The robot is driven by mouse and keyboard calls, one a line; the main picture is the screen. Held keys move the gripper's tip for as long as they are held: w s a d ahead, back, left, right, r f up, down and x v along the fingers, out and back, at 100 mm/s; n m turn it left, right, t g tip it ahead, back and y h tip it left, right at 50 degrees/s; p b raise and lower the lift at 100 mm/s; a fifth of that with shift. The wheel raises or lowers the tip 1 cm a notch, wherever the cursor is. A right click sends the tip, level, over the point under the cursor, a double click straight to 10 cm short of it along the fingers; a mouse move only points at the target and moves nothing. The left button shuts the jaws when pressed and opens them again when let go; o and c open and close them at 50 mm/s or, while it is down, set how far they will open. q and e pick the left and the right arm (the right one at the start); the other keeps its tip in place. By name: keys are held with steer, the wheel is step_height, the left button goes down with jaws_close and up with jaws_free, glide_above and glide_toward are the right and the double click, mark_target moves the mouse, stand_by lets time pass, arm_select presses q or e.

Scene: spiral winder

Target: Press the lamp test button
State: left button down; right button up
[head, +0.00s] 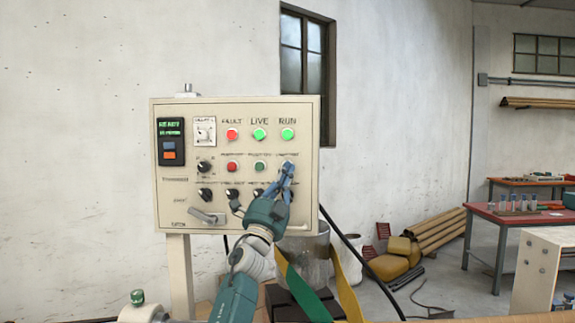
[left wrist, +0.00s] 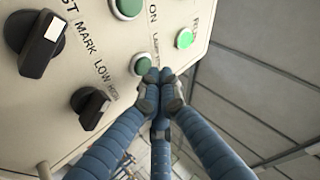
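The cream control panel (head: 168,215) stands in front of me on a post, with lamps, buttons and knobs. The lamp test button (left wrist: 140,63) is dark green in the left wrist view, in the right-hand column below the lit RUN lamp (head: 287,134). In the head view it is largely hidden by my left gripper (head: 287,168). My left gripper also shows in the left wrist view (left wrist: 161,78), its blue fingers closed together and empty. The fingertips are at the lower edge of the button in that picture. I cannot tell whether they touch it. My right gripper is not in view.
A red FAULT lamp (head: 232,134) and green LIVE lamp (head: 259,134) share the top row. Knobs (head: 204,167) and a lever handle (head: 205,216) stick out nearby. A metal drum (head: 312,262) and a cable (head: 350,247) are below right. A red-topped table (head: 510,218) stands farther right.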

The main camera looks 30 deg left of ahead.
arm_select(q)
steer(key=shift+s+d, duration=0.1)
steer(key=shift+s, duration=0.1)
steer(key=s+p, duration=0.1)
steer(key=s+d+p, duration=0.1)
steer(key=s, duration=0.1)
steer(key=s+d+p, duration=0.1)
steer(key=p, duration=0.1)
steer(key=shift+s+d, duration=0.1)
steer(key=shift+s, duration=0.1)
stand_by(0.9)
